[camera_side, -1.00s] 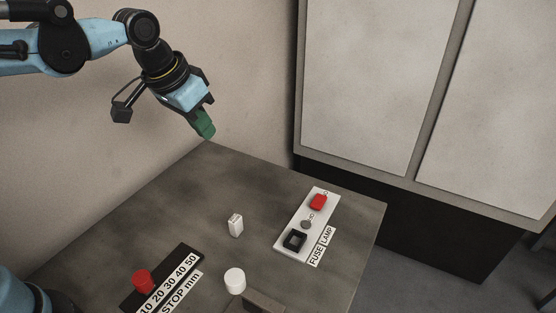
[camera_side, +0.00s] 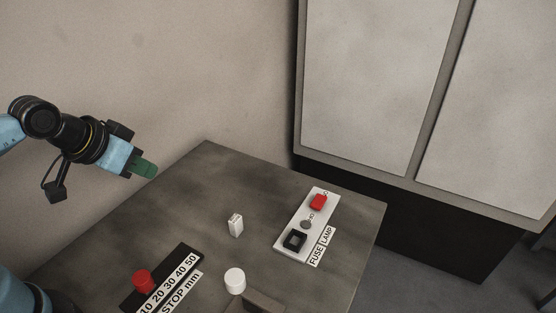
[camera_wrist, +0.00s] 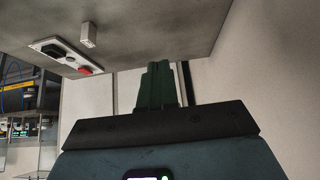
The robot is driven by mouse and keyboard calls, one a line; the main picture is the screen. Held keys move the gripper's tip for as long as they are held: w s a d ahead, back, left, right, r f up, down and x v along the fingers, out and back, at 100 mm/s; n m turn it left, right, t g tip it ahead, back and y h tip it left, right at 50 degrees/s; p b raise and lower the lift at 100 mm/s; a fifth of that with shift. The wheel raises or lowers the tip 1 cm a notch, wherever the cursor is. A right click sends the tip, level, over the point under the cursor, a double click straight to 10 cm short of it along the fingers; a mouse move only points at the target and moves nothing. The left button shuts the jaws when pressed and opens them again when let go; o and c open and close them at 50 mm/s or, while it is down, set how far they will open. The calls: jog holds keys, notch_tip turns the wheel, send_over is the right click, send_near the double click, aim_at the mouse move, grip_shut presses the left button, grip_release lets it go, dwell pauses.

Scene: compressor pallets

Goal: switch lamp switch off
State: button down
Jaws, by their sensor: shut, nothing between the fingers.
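The lamp switch panel is a white plate (camera_side: 283,249) lying on the right part of the table, labelled FUSE and LAMP. It carries a red block (camera_side: 318,202) at its far end, a small grey round part (camera_side: 307,223) in the middle and a black square socket (camera_side: 295,240) at the near end. I cannot tell the switch's position. The plate also shows at upper left in the wrist view (camera_wrist: 43,43). My gripper (camera_side: 146,169) is shut and empty, with green fingers. It is left of the table's far corner in the side view, well apart from the plate.
A small white block (camera_side: 236,225) stands left of the plate. A white round knob (camera_side: 235,281) and a red knob (camera_side: 143,281) by a black STOP mm scale (camera_side: 132,303) are nearer. Pale cabinet panels (camera_side: 370,80) stand behind the table (camera_side: 210,180).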

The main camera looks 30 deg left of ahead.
jog(key=w+d+r+g, duration=0.1)
jog(key=w+d+r, duration=0.3)
jog(key=w+r, duration=0.15)
jog(key=g, duration=0.3)
send_over(321, 196)
jog(key=s, duration=0.4)
jog(key=x, duration=0.3)
jog(key=shift+s, duration=0.3)
jog(key=x, duration=1.2)
jog(key=shift+s+f, duration=0.25)
jog(key=shift+f, duration=0.85)
